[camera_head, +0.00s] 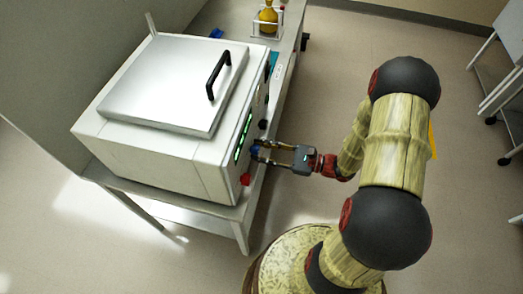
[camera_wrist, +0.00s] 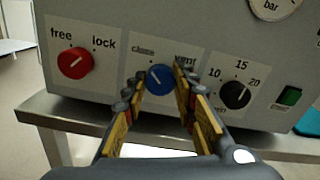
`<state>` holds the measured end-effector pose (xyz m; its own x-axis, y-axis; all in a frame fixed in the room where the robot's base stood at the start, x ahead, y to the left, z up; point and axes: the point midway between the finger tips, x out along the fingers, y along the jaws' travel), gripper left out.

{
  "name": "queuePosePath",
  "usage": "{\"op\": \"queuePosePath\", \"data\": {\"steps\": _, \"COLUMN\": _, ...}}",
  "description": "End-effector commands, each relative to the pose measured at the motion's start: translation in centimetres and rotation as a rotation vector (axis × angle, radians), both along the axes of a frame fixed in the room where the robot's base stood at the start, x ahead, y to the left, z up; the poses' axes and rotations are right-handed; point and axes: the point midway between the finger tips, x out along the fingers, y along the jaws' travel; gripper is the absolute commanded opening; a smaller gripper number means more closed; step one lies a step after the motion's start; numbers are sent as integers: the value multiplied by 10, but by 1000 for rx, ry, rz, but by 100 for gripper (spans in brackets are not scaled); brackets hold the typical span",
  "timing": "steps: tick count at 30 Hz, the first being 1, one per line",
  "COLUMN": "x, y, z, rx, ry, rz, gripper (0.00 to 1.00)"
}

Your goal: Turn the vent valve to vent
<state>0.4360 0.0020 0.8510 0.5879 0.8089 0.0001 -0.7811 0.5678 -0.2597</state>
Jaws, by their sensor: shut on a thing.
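The vent valve is a blue knob (camera_wrist: 160,79) on the grey front panel (camera_wrist: 110,25) of the white box (camera_head: 150,150). The labels above it read something like "close" on the left and "vent" on the right, partly covered by my fingertips. A white mark on the knob seems to point up and left, towards the left label. My gripper (camera_wrist: 159,92) has its two fingers on either side of the knob and is shut on it. In the head view my gripper (camera_head: 258,151) reaches the panel from the right; the knob is hidden there.
A red free/lock knob (camera_wrist: 74,63) is left of the valve. A black numbered dial (camera_wrist: 236,94), a green switch (camera_wrist: 290,96) and a bar gauge (camera_wrist: 272,5) are to the right. The box stands on a bench (camera_head: 225,212).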

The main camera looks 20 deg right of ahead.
Motion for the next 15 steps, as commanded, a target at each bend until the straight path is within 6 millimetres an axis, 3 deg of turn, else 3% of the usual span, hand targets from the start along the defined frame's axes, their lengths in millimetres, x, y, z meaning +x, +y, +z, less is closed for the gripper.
{"op": "queuePosePath", "data": {"steps": 8, "x": 0, "y": 0, "z": 0, "rx": 0, "ry": 1, "rz": 1, "gripper": 2}}
{"op": "queuePosePath", "data": {"steps": 15, "x": 0, "y": 0, "z": 1, "rx": 13, "ry": 19, "rz": 1, "gripper": 2}}
